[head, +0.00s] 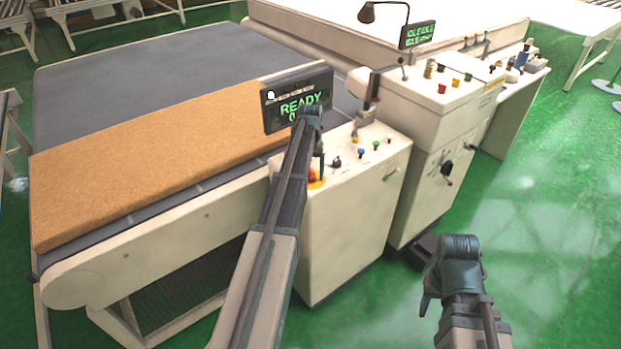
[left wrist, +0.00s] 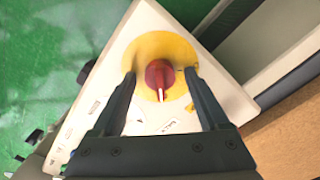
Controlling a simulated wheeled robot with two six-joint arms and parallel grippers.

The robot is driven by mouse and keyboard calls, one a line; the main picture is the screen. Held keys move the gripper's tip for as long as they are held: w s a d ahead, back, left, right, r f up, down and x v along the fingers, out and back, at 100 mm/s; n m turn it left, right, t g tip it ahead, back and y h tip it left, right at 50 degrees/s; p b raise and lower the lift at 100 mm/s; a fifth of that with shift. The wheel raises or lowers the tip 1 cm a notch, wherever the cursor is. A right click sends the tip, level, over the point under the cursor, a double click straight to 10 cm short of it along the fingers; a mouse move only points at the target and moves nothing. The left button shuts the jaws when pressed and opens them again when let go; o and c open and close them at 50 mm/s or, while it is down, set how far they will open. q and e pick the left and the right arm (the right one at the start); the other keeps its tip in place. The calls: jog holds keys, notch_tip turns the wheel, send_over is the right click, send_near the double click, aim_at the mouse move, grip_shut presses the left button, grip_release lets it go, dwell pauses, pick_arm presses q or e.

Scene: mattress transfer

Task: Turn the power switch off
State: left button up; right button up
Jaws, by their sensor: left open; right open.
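The power switch appears to be the red knob (left wrist: 159,75) on a yellow round plate (left wrist: 165,45), seen in the left wrist view on the top of a cream control cabinet. A white mark on the knob points toward the bottom of that view. My left gripper (left wrist: 160,84) is open, with one finger on either side of the knob; contact is not clear. In the head view my left gripper (head: 316,165) is over the near left corner of the cabinet (head: 350,225), partly hiding the yellow plate (head: 316,185). My right gripper (head: 437,298) is open and empty over the floor.
A display (head: 297,101) reading READY stands behind the cabinet top. Other buttons (head: 361,150) sit to the right of the knob. An orange-brown mattress (head: 160,155) lies on the conveyor at left. A second cabinet (head: 430,110) stands at right. Green floor (head: 530,220) is clear there.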

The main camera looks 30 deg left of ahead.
pick_arm(q)
grip_shut()
dwell(0.4)
jog(key=n, duration=0.8)
jog(key=shift+n, duration=0.4)
jog(key=n, duration=0.4)
jog(key=shift+n, duration=2.4)
